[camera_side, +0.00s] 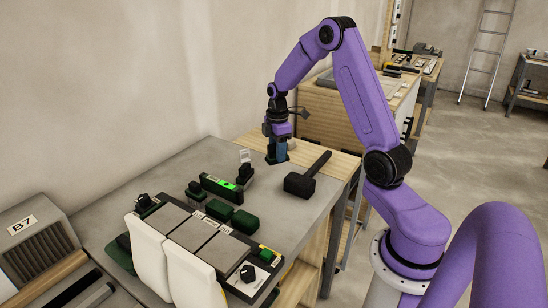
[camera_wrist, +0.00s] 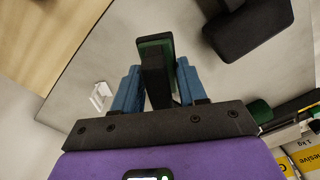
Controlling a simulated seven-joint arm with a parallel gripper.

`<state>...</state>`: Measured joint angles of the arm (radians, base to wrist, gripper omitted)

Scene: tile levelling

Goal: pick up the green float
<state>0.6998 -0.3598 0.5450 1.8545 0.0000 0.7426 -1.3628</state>
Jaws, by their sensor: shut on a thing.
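My gripper (camera_wrist: 158,88) has its two blue fingers shut on the dark handle of the green float (camera_wrist: 167,45). In the wrist view the handle stands between the fingers, with a dark green edge of the float's plate showing past it. In the side view my gripper (camera_side: 280,150) points down at the far end of the grey worktop, left of the mallet. The float's dark base (camera_side: 277,160) shows just under the fingers. I cannot tell whether it touches the worktop or hangs slightly above it.
A black mallet (camera_side: 305,178) lies close right of the float. A level (camera_side: 222,187), dark green blocks (camera_side: 219,210) and grey tiles (camera_side: 192,233) crowd the nearer worktop. A small white piece (camera_side: 244,156) lies left of my gripper. Wooden boarding (camera_side: 325,160) borders the far end.

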